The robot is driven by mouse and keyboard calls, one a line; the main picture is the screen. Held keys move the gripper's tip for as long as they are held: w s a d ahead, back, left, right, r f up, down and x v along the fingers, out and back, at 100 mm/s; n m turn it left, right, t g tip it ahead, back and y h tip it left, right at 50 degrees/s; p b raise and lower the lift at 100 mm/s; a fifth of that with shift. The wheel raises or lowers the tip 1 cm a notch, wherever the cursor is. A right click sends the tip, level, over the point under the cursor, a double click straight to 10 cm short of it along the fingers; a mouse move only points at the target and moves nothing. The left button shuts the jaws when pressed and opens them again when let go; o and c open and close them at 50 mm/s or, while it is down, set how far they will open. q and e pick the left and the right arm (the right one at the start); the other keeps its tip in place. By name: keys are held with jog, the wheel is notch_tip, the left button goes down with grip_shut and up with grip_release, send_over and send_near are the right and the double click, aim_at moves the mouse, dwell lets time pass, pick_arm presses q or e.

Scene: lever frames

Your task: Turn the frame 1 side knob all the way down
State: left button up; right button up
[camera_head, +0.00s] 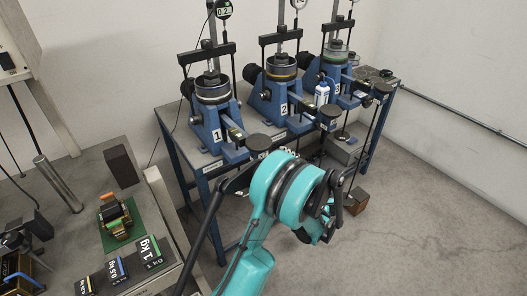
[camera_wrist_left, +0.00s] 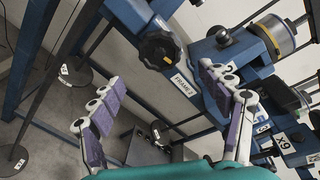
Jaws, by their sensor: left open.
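Frame 1 (camera_head: 211,118) is a blue lever frame marked 1, at the left end of the blue bench. A dark knob (camera_head: 187,88) shows at its left side, partly hidden by its body. My left arm (camera_head: 262,205) reaches up in front of the bench, and its fingers are mostly hidden there. In the left wrist view my left gripper (camera_wrist_left: 160,77) is open and empty, with purple pads. Beyond its fingertips is a black lobed knob (camera_wrist_left: 160,48) on a blue body, apart from the fingers. A nearby label (camera_wrist_left: 183,81) seems to read FRAME 2; I cannot tell whose knob this is.
Frame 2 (camera_head: 283,98) and frame 3 (camera_head: 338,80) stand to the right of frame 1. A white and blue bottle (camera_head: 321,95) stands between them. A side table (camera_head: 88,195) at left holds dark blocks, including one marked 1 kg. The floor at right (camera_head: 440,200) is clear.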

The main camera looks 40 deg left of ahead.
pick_arm(q)
jog(key=w+a, duration=0.1)
jog(key=a, duration=0.2)
jog(key=w+a+f+y, duration=0.1)
jog(key=a, duration=0.2)
jog(key=a+y, duration=0.1)
jog(key=a, duration=0.2)
jog(key=shift+w+a+f+m, duration=0.2)
jog(key=shift+w+a+m, duration=0.2)
jog(key=shift+d, duration=0.1)
jog(key=c, duration=1.4)
jog(key=shift+c, duration=1)
